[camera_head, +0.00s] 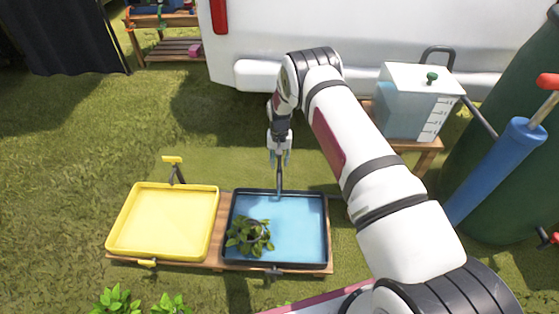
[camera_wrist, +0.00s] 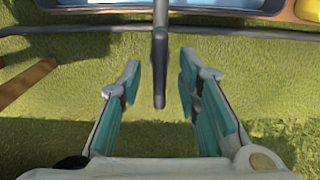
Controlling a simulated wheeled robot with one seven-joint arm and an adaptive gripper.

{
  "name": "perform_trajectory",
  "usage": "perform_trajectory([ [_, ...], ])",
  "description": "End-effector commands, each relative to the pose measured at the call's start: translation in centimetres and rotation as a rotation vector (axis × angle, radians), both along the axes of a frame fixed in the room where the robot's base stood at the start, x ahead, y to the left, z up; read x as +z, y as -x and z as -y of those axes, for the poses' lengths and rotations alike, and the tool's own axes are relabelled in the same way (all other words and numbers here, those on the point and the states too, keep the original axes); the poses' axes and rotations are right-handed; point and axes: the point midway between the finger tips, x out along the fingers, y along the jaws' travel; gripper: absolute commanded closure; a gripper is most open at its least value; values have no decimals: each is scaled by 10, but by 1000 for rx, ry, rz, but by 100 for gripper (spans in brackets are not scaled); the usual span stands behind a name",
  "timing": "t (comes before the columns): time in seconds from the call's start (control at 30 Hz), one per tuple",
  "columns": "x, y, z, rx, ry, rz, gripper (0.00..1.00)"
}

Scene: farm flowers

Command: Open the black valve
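The black valve (camera_wrist: 160,70) shows in the wrist view as a dark bar pointing down the picture between my fingers. In the head view its dark stem (camera_head: 279,182) rises at the back edge of the black-rimmed tray (camera_head: 326,232). My gripper (camera_head: 279,157) is over that back edge, pointing down. In the wrist view my gripper (camera_wrist: 159,75) is open, with one teal-padded finger on each side of the bar and visible gaps. The tray holds blue water and a leafy plant (camera_head: 250,237). My gripper partly hides the valve's top in the head view.
A yellow tray (camera_head: 165,215) with a yellow-handled valve (camera_head: 172,159) stands left of the black one on a wooden stand. A water container (camera_head: 412,100) stands on a small table to the right, near a blue pump (camera_head: 495,170) and a green barrel (camera_head: 508,200). Grass lies around.

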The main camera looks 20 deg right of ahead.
Motion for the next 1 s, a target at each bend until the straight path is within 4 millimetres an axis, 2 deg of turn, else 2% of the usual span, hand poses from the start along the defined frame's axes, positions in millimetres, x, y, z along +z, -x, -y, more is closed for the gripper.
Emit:
perform_trajectory([
  [0.17,2,0,0,-1,0,0,69],
  [0.27,10,-1,0,-1,-1,1,69],
  [0.7,92,-1,0,-1,1,2,69],
  [0.9,115,0,0,0,0,1,69],
  [1.0,119,0,0,0,0,-1,69],
])
